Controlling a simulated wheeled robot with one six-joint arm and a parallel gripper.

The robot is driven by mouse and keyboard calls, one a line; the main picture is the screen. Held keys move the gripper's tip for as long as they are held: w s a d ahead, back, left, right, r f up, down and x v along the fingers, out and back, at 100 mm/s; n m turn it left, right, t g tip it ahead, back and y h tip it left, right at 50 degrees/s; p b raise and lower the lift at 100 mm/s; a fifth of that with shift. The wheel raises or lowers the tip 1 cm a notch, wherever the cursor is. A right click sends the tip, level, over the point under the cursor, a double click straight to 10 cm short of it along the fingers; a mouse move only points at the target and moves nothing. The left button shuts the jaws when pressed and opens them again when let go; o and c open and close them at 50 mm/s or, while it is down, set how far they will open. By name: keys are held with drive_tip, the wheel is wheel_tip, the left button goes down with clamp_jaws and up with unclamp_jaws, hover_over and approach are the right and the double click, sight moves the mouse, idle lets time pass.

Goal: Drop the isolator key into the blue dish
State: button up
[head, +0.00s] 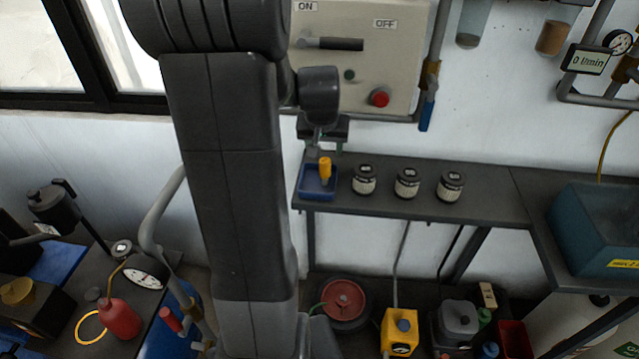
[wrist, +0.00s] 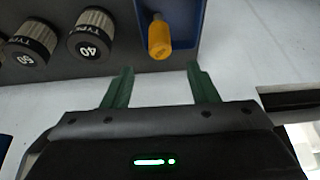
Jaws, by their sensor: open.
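The blue dish (head: 304,187) stands at the left end of the dark shelf in the head view. The isolator key (head: 325,170), with a yellow handle, is in the dish and appears tilted. In the wrist view the key (wrist: 159,40) lies over the blue dish (wrist: 192,14), its grey shank toward the top of the picture. I cannot tell whether its handle rests on the rim. My gripper (wrist: 160,68) is open, its green fingers apart and empty, just short of the handle. In the head view my gripper (head: 325,142) is just behind the dish, partly hidden by my arm.
Dark-lidded jars (head: 407,183) stand in a row right of the dish. The isolator panel (head: 350,75), with a lever and red button, is on the wall above. A blue-handled valve (head: 427,112) hangs beside it. A teal case (head: 590,230) sits at the right.

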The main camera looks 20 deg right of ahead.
sight(325, 160)
drive_tip(key=v, duration=0.7)
drive_tip(key=shift+r, duration=0.3)
drive_tip(key=x, duration=1.4)
drive_tip(key=shift+s+f, duration=0.1)
drive_tip(key=shift+s, duration=0.05)
drive_tip(key=shift+r+p, duration=0.75)
drive_tip(key=shift+r, duration=0.55)
